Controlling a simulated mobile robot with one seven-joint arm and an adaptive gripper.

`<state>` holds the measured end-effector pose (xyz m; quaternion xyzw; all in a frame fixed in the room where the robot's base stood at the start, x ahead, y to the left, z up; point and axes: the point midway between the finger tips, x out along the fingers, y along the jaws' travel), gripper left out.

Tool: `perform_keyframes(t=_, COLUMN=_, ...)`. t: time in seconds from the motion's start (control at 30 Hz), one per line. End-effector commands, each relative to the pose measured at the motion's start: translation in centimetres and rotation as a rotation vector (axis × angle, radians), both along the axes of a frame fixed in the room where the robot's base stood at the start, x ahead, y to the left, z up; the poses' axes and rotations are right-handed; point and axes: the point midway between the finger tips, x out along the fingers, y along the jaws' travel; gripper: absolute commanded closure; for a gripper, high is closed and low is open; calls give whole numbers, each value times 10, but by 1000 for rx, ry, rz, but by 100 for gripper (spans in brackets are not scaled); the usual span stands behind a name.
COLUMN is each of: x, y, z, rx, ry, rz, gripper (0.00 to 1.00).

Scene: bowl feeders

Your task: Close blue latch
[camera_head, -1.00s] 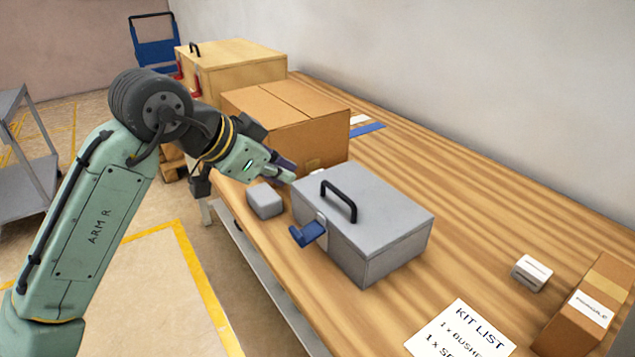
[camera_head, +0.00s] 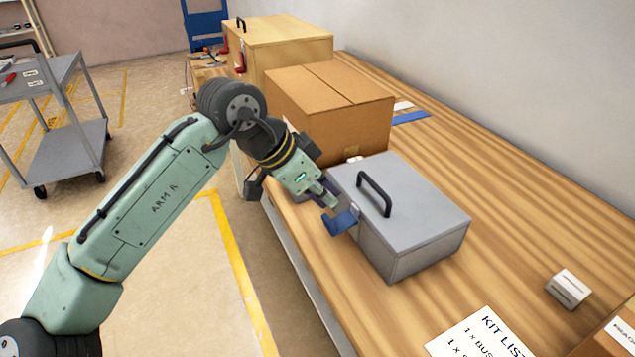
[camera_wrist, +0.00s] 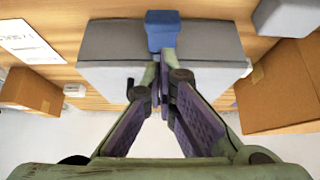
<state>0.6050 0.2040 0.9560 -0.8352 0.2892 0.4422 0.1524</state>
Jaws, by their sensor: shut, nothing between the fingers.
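The grey box (camera_head: 420,230) with a black top handle (camera_head: 374,194) stands near the front edge of the wooden bench. Its blue latch (camera_head: 341,222) sticks out from the front face, away from the box. My gripper (camera_head: 333,204) is shut and empty, with its fingertips right beside the latch. In the wrist view the blue latch (camera_wrist: 163,30) lies just beyond the closed fingertips of my gripper (camera_wrist: 162,60), in front of the grey box (camera_wrist: 108,45). Whether the tips touch the latch I cannot tell.
A cardboard box (camera_head: 335,115) stands close behind the grey box, with a wooden crate (camera_head: 283,48) farther back. A small grey block (camera_wrist: 290,16) shows in the wrist view.

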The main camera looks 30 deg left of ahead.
Motion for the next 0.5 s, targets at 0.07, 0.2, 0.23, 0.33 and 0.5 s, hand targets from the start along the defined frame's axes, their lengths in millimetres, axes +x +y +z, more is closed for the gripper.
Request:
perform_keyframes(t=0.07, x=6, y=-5, z=-10, rx=1, ry=3, rz=-1, gripper=100)
perform_keyframes(t=0.2, x=15, y=-12, z=-27, rx=1, ry=2, rz=1, gripper=100)
perform_keyframes(t=0.23, x=17, y=-13, z=-30, rx=0, ry=0, rz=1, gripper=100)
perform_keyframes(t=0.33, x=20, y=-15, z=-36, rx=1, ry=-1, rz=1, gripper=100)
perform_keyframes(t=0.5, x=22, y=-17, z=-40, rx=1, ry=-1, rz=1, gripper=100)
